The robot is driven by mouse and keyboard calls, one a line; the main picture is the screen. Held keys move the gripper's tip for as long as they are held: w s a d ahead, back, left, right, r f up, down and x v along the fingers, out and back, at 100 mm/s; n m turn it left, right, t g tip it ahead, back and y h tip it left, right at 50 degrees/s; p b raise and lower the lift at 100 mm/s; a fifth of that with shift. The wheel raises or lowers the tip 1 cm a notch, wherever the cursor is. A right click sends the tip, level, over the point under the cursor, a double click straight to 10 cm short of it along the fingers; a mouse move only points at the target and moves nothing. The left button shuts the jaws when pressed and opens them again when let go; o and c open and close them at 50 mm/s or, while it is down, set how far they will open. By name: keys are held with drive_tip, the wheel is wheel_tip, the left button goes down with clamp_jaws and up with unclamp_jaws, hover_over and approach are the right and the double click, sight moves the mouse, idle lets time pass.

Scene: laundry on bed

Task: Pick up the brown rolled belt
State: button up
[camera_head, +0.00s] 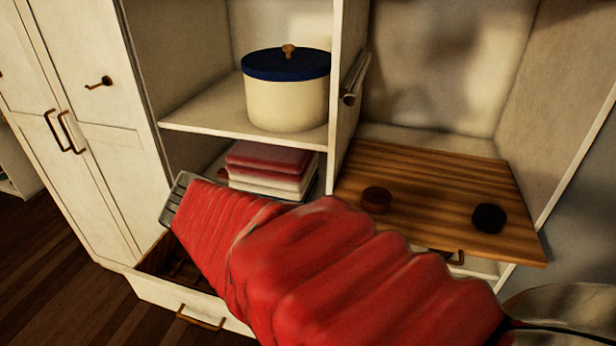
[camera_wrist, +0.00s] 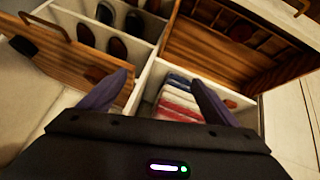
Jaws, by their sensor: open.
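A brown rolled belt (camera_head: 376,200), dark reddish and round, lies on the wooden pull-out board in the head view. A black roll (camera_head: 489,218) lies to its right on the same board. In the wrist view, a dark brown round thing (camera_wrist: 95,74) sits on a wooden surface beside my left finger; I cannot tell if it is the same belt. My gripper (camera_wrist: 160,88) is open and empty, its fingers pointing toward a compartment with folded cloths. In the head view its grey end is mostly hidden by my red arm, left of the board.
A cream pot (camera_head: 287,105) with a blue lid stands on the upper shelf. Folded red and white cloths (camera_head: 268,165) lie below it. An open drawer (camera_head: 165,290) juts out at lower left. The wrist view shows shoes (camera_wrist: 117,47) in compartments and a divided wooden drawer (camera_wrist: 215,45).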

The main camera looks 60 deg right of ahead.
sight(375, 196)
drive_tip(key=s+d+m+g+h, duration=0.1)
drive_tip(key=s+d+m, duration=0.2)
drive_tip(key=d, duration=0.3)
drive_tip(key=s+d+m+g+h, duration=0.1)
drive_tip(key=s+d+m+g, duration=0.1)
drive_tip(key=d, duration=0.4)
drive_tip(key=s+d+m+g+h, duration=0.1)
drive_tip(key=s+d+m, duration=0.3)
drive_tip(key=d, duration=0.1)
drive_tip(key=shift+s+d+r+g+h, duration=0.1)
drive_tip(key=shift+d+g+h, duration=0.2)
drive_tip(key=shift+d+h, duration=0.1)
drive_tip(key=shift+x, duration=4.25)
drive_tip(key=shift+d, duration=0.1)
drive_tip(key=shift+s+x, duration=0.2)
drive_tip(key=shift+x, duration=2.35)
drive_tip(key=shift+c, duration=0.6)
drive_tip(key=c, duration=1.1)
